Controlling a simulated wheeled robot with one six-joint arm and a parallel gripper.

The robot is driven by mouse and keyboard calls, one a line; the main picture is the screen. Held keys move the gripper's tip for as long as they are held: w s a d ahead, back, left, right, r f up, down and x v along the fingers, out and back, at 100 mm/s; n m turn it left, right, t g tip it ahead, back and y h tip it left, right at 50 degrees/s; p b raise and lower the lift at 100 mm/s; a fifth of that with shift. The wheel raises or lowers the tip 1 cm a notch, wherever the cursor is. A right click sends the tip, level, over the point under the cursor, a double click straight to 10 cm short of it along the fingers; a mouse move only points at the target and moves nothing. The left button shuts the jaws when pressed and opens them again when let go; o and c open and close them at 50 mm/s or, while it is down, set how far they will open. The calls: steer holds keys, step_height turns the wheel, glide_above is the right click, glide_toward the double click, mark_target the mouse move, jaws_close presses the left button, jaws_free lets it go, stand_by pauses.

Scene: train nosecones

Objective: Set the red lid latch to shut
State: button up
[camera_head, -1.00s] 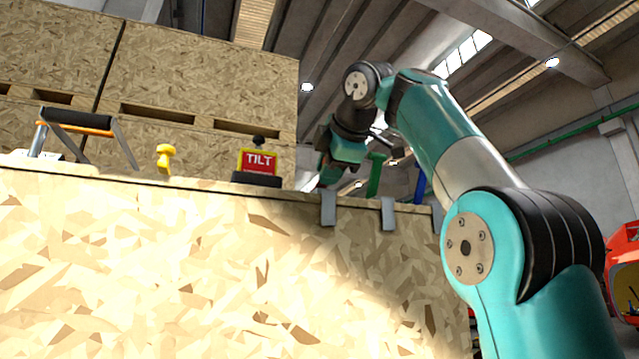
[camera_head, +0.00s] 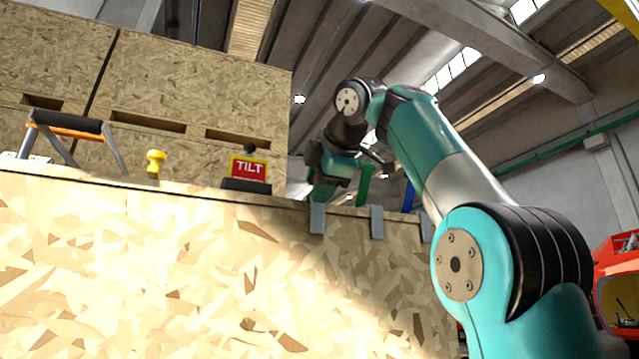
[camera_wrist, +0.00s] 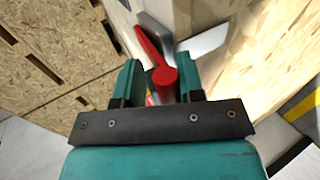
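The red latch (camera_wrist: 148,46) shows in the wrist view as a red lever with a rounded end, beside a grey metal plate on the wooden crate. My gripper (camera_wrist: 159,72) is open, with one teal finger on each side of the lever's rounded end. I cannot tell whether either finger touches it. In the head view my gripper (camera_head: 335,172) is at the crate's (camera_head: 200,270) top edge, and the red latch is hidden there behind my arm. A green latch (camera_head: 363,185) and a blue latch (camera_head: 408,196) stand upright to the right.
A red TILT indicator (camera_head: 249,168), a yellow knob (camera_head: 155,162) and a dark-gripped handle (camera_head: 68,122) stand on the crate top. Grey metal clips (camera_head: 377,222) hang over its edge. Stacked wooden crates (camera_head: 190,90) rise behind. Open air lies right of the crate.

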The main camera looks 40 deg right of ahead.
steer(key=shift+o, duration=0.4)
steer(key=shift+r, duration=0.15)
steer(key=shift+s+a+r, duration=0.1)
steer(key=shift+s+r, duration=0.05)
steer(key=shift+s, duration=0.1)
steer(key=p+v, duration=0.4)
steer(key=v, duration=1.2)
steer(key=shift+s+p, duration=0.3)
steer(key=shift+p, duration=0.05)
steer(key=shift+r, duration=0.1)
